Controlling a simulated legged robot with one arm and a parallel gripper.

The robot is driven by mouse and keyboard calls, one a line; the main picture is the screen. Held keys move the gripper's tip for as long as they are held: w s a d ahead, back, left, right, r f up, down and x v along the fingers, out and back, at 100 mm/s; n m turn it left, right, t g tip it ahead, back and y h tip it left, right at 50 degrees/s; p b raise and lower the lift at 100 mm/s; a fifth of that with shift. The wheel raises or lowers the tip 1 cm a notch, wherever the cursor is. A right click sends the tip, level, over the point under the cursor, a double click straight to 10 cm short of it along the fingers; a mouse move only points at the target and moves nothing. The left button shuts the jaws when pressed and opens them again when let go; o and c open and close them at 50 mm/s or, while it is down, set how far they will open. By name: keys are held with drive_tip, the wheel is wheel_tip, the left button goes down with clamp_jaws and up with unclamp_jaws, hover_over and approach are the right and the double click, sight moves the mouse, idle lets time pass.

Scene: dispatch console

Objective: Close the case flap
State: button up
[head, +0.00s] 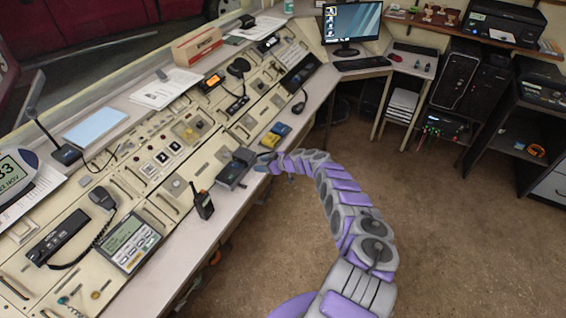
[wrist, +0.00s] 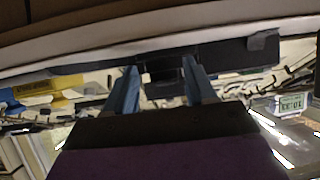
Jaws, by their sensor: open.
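A small dark grey case (head: 232,174) sits near the front edge of the console desk. Its flap (head: 244,156) appears raised at its far side, though the angle is hard to tell. My gripper (head: 264,162) is just right of the case, with its arm reaching in from the lower right. In the wrist view, my gripper (wrist: 160,74) has two bluish fingers spread apart with nothing held between them. A dark part of the case (wrist: 230,55) lies just past the fingertips; I cannot tell whether they touch it.
A black handheld radio (head: 202,203) stands left of the case by the desk edge. Yellow (head: 269,140) and blue (head: 281,129) devices lie beyond my gripper. A monitor (head: 352,22) stands at the back. The floor (head: 440,230) to the right is clear.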

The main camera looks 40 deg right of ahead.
drive_tip(key=p+v, duration=0.3)
drive_tip(key=v, duration=1.3)
drive_tip(key=shift+p, duration=0.4)
drive_tip(key=shift+d+f, duration=0.15)
